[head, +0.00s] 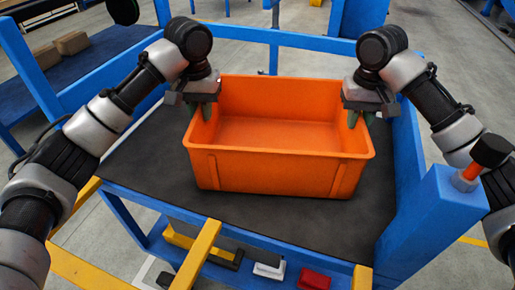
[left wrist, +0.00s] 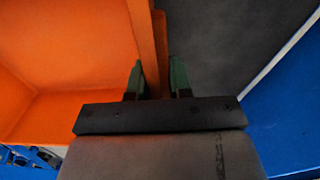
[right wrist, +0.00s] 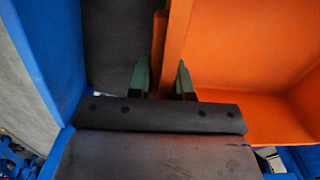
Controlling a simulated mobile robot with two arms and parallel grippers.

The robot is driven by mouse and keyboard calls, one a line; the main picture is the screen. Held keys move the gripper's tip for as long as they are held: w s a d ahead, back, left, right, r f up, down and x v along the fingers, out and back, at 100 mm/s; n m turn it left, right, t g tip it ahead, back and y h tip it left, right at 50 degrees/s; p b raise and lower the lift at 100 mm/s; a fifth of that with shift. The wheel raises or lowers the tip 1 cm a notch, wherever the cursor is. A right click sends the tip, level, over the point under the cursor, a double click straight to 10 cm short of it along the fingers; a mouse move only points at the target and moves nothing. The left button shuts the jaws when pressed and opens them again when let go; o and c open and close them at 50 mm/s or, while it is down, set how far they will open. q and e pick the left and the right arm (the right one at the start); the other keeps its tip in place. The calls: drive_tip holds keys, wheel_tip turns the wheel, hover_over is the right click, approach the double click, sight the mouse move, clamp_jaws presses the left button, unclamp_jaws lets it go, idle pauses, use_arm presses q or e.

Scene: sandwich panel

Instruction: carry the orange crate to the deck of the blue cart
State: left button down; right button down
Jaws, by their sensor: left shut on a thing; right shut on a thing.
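The orange crate (head: 275,172) is empty and upright, on or just above the dark top of a blue-framed cart or bench (head: 130,160); I cannot tell if it touches. My left gripper (head: 200,110) is shut on the crate's left wall. In the left wrist view its green fingers (left wrist: 158,82) straddle the wall of the crate (left wrist: 70,50). My right gripper (head: 362,115) is shut on the right wall. In the right wrist view its fingers (right wrist: 162,80) straddle the wall of the crate (right wrist: 240,55).
A blue post with a red-and-black knob (head: 480,160) stands at the right. A lower shelf holds a yellow-and-black item (head: 205,245), a white item (head: 268,268) and a red item (head: 313,279). Another blue bench (head: 95,55) with brown blocks (head: 70,43) is at the upper left.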

use_arm(q)
drive_tip(key=shift+f+b, duration=0.5)
drive_tip(key=shift+f, duration=0.2)
use_arm(e)
drive_tip(key=shift+f, duration=0.7)
use_arm(q)
drive_tip(key=c, duration=1)
unclamp_jaws()
drive_tip(key=shift+r, duration=0.1)
use_arm(e)
drive_tip(key=c, duration=1)
unclamp_jaws()
drive_tip(key=shift+r, duration=0.1)
use_arm(q)
wheel_tip(320, 180, up, 11)
use_arm(e)
drive_tip(key=shift+r, duration=0.15)
use_arm(q)
drive_tip(key=shift+r, duration=0.45)
use_arm(e)
wheel_tip(320, 180, up, 12)
drive_tip(key=shift+f, duration=0.15)
